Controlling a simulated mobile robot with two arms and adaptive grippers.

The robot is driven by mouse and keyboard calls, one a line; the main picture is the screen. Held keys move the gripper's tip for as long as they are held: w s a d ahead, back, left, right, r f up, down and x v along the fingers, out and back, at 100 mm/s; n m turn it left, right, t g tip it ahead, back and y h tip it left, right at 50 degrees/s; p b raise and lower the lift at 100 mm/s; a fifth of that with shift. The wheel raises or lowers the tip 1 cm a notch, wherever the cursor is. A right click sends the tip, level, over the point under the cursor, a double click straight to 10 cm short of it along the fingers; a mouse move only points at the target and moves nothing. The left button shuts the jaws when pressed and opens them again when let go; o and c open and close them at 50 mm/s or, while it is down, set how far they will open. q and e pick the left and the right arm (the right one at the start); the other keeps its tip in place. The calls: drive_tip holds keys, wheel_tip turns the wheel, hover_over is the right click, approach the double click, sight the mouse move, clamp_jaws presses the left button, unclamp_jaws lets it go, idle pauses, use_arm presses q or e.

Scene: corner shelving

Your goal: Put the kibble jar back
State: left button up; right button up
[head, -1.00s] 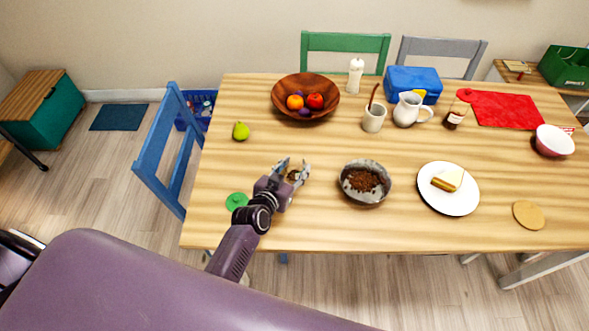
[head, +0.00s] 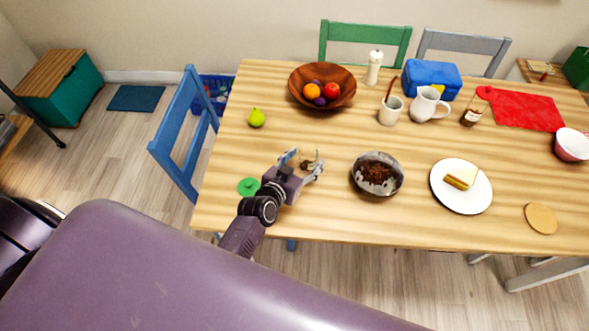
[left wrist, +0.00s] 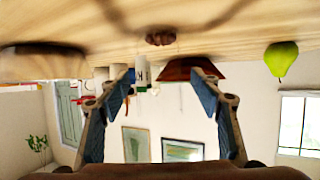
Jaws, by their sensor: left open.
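I cannot make out a kibble jar for sure in either view. A grey bowl (head: 364,189) with brown kibble-like bits (head: 376,173) stands on the table, right of my left gripper. My left gripper (head: 305,162) is open, low over the table's front left part. A small brown thing (head: 311,166) shows between or just beyond its fingertips; it also shows in the left wrist view (left wrist: 160,38), apart from the fingers (left wrist: 165,80). A flat green disc (head: 249,187), perhaps a lid, lies left of my gripper. My right gripper is not in view.
The wooden table (head: 320,220) also bears a pear (head: 257,118), a wooden fruit bowl (head: 301,97), a white mill (head: 374,66), a cup (head: 390,112), a pitcher (head: 424,104) and a plate (head: 447,201). A blue chair (head: 181,130) stands at the left edge.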

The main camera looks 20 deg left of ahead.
use_arm(q)
drive_tip(key=v, duration=1)
drive_tip(key=shift+r, duration=0.1)
